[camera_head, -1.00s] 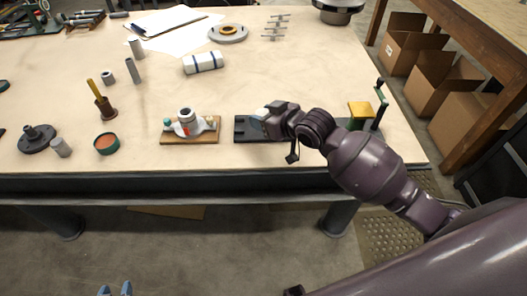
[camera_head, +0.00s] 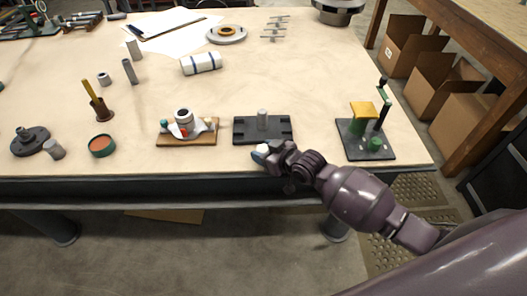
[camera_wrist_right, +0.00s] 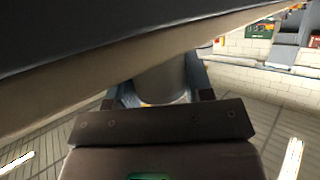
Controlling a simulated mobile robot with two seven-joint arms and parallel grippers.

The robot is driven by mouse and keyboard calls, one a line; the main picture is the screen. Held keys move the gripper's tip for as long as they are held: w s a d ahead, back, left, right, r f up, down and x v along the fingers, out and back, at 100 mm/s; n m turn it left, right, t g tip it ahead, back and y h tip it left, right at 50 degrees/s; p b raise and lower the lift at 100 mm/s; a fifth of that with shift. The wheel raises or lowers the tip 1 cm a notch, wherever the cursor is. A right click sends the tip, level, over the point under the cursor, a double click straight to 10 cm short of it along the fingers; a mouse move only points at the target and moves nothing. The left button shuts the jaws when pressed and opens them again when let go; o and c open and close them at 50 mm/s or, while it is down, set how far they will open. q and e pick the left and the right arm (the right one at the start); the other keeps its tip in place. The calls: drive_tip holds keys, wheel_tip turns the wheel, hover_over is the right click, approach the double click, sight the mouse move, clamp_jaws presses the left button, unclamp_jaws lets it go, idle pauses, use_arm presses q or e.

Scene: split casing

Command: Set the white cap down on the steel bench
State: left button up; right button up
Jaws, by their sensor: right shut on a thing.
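The white cap (camera_head: 262,149) shows small and partly hidden in the head view, between the fingertips of my right gripper (camera_head: 260,154). The gripper is shut on it at the bench's front edge, just in front of a black fixture plate. The bench (camera_head: 300,75) has a pale beige top and a dark front edge. I cannot tell whether the cap touches the bench. My left gripper is out of view.
Right is a stand with a yellow top (camera_head: 362,110). The bench top behind the plate is largely clear.

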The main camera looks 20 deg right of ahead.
drive_tip(key=shift+f, duration=0.1)
drive_tip(key=o, duration=0.9)
drive_tip(key=shift+r, duration=0.2)
drive_tip(key=p+v, duration=0.2)
drive_tip(key=v, duration=1)
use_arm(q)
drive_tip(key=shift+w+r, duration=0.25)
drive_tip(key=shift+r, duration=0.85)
use_arm(e)
drive_tip(key=s+d+f+m+h, duration=0.2)
drive_tip(key=s+f, duration=0.3)
drive_tip(key=s, duration=0.3)
drive_tip(key=s+d+f+m+h, duration=0.2)
drive_tip(key=s+f, duration=0.4)
drive_tip(key=s, duration=0.3)
drive_tip(key=d+h, duration=0.1)
drive_tip(key=h, duration=0.1)
drive_tip(key=shift+s+d+m+h, duration=0.2)
drive_tip(key=shift+s+m+h, duration=0.1)
drive_tip(key=shift+m, duration=0.1)
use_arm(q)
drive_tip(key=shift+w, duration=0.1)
use_arm(e)
drive_tip(key=shift+f, duration=0.15)
